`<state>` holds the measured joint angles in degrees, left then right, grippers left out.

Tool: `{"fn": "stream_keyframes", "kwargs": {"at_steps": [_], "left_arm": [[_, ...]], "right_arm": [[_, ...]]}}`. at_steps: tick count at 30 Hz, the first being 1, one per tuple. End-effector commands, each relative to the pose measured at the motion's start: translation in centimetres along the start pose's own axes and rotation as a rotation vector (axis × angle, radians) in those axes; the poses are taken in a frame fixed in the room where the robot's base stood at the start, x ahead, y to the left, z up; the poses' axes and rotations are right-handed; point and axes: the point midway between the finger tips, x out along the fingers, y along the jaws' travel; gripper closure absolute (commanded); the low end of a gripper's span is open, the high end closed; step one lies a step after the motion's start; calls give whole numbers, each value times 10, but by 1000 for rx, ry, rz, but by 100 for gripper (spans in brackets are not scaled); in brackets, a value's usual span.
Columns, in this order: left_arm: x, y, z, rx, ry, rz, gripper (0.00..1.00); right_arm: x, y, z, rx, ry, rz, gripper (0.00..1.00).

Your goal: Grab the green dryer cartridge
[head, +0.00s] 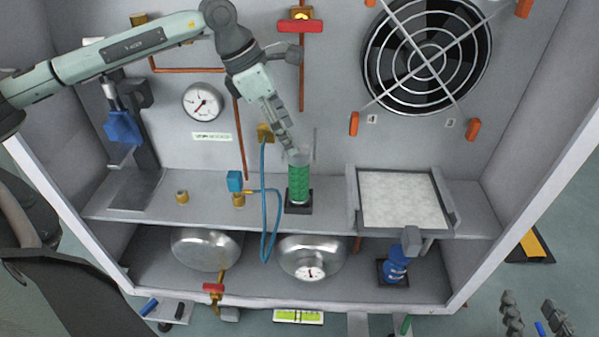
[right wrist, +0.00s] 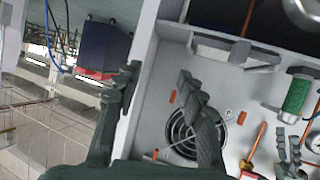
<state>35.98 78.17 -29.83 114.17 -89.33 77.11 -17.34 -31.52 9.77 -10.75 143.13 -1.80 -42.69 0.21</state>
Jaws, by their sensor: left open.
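The green dryer cartridge (head: 299,186) stands upright on a small black base on the cabinet's shelf. Its top is clear or pale. My left gripper (head: 301,151) is open and reaches down from above to the cartridge's top end. I cannot tell whether the fingers touch it. In the right wrist view the cartridge (right wrist: 297,97) shows at the right, with my left gripper (right wrist: 289,157) below it in the picture. My right gripper (right wrist: 160,85) is open and empty, far from the cartridge. Its fingertips (head: 532,312) show at the bottom right of the head view.
A blue hose (head: 265,215) hangs just left of the cartridge. A blue-topped brass fitting (head: 236,187) stands further left. A white framed tray (head: 400,198) is at the right. A fan (head: 427,52) and a gauge (head: 203,101) are on the back wall. Metal tanks (head: 206,248) lie below.

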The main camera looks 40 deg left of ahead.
Motion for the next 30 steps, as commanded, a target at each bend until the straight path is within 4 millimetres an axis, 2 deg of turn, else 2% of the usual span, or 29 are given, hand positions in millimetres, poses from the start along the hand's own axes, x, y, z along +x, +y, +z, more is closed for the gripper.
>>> {"fn": "stream_keyframes", "kwargs": {"at_steps": [3, 8, 15, 18, 23, 26, 30], "left_arm": [[15, -1, 0, -1, -1, -5, 34], [28, -1, -2, -1, -2, -5, 34], [64, 0, -5, -2, -4, -7, 34], [70, 1, -5, -1, -6, -5, 34], [71, 1, -5, -1, -5, -4, 34], [71, 1, -5, -1, -5, -5, 42], [71, 1, -5, -1, -5, -5, 60]], "right_arm": [[0, -2, -3, 2, 16, -4, 60], [1, -3, -6, 3, 30, -7, 60], [1, -7, -13, 7, 65, -14, 60], [1, -8, -16, 8, 75, -16, 60], [1, -8, -16, 8, 75, -17, 60], [1, -8, -16, 8, 75, -17, 60], [1, -8, -16, 8, 75, -17, 60]]}}
